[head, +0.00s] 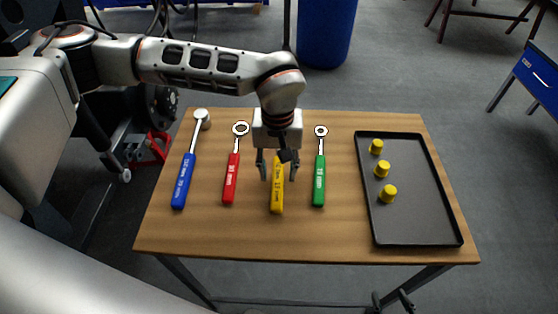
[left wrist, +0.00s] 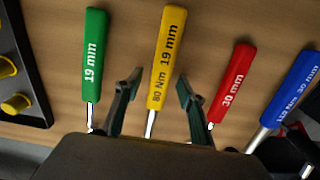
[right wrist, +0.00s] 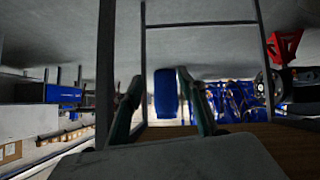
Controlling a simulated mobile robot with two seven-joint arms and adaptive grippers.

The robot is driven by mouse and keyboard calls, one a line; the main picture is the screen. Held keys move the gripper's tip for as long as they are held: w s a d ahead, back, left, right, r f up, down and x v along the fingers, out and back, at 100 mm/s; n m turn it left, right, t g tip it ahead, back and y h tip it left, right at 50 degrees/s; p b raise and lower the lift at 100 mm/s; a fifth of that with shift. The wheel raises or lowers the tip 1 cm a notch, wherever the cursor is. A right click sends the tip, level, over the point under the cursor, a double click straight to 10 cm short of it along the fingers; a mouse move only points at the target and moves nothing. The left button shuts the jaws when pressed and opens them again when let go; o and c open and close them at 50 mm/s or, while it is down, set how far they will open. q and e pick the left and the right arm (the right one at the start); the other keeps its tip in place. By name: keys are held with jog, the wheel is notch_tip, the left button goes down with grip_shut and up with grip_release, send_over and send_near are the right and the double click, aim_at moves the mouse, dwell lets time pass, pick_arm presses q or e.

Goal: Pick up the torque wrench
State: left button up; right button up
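A yellow-handled torque wrench (head: 277,195), marked 80 Nm 19 mm, lies on the wooden table (head: 330,235). Its handle also shows in the left wrist view (left wrist: 165,62); my left arm hides its head end in the head view. My left gripper (head: 278,168) is open over it, pointing down. In the left wrist view its fingers (left wrist: 159,82) are on either side of the yellow handle, with gaps. A blue-handled wrench (head: 183,180), marked in Nm and 30 mm, lies at the left. My right gripper (right wrist: 158,82) is open and empty, away from the wrenches.
A red 30 mm wrench (head: 231,178) lies left of the yellow one, and a green 19 mm wrench (head: 319,180) lies close to its right. A black tray (head: 425,215) with three yellow pieces (head: 382,169) is at the table's right. A blue barrel (head: 325,35) stands behind.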

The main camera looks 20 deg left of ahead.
pick_arm(q)
grip_shut()
jog(key=shift+w+r, duration=0.1)
jog(key=shift+r, duration=0.55)
notch_tip(320, 180, up, 19)
jog(key=p, duration=0.1)
jog(key=shift+p, duration=0.4)
jog(key=shift+f, duration=0.1)
